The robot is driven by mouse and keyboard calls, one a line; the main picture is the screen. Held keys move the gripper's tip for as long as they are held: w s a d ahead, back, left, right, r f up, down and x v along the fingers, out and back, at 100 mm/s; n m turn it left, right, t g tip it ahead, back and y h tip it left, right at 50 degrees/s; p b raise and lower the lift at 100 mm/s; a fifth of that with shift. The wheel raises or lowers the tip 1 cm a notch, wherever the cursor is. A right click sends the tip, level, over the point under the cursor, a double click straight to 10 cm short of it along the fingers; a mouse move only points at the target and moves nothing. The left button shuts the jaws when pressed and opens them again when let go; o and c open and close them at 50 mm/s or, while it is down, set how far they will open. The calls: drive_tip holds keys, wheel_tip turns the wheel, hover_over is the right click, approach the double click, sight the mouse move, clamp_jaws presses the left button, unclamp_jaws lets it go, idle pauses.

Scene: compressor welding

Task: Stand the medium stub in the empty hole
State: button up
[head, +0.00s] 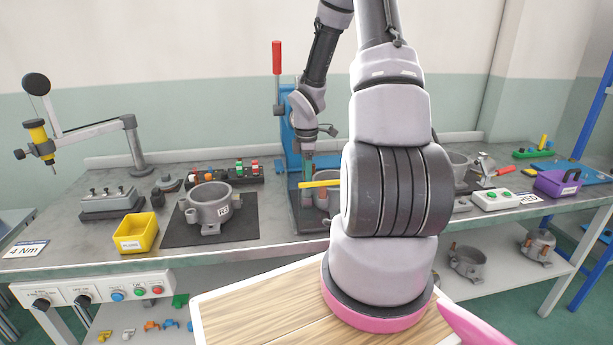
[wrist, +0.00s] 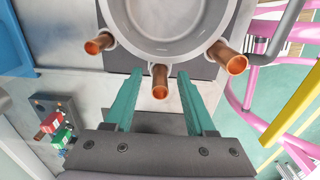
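In the wrist view a grey compressor shell (wrist: 172,45) carries three copper stubs on its near side: left (wrist: 100,42), middle (wrist: 160,82) and right (wrist: 230,58). The middle stub looks slimmer than the right one. I cannot tell for sure which is the medium stub. My gripper (wrist: 160,76) has its two green fingers apart, one on each side of the middle stub, with gaps showing. In the head view my gripper (head: 308,170) is at the shell (head: 322,203) on the central fixture, partly hidden by my arm. No empty hole can be made out.
A blue press with a red handle (head: 277,58) stands behind the central fixture. To the left are another grey shell (head: 210,208) on a dark mat and a yellow bin (head: 136,233). A yellow bar (head: 318,184) crosses near my gripper.

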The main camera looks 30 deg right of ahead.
wheel_tip(320, 180, up, 11)
drive_tip(key=shift+f, duration=0.1)
idle(0.6)
idle(0.3)
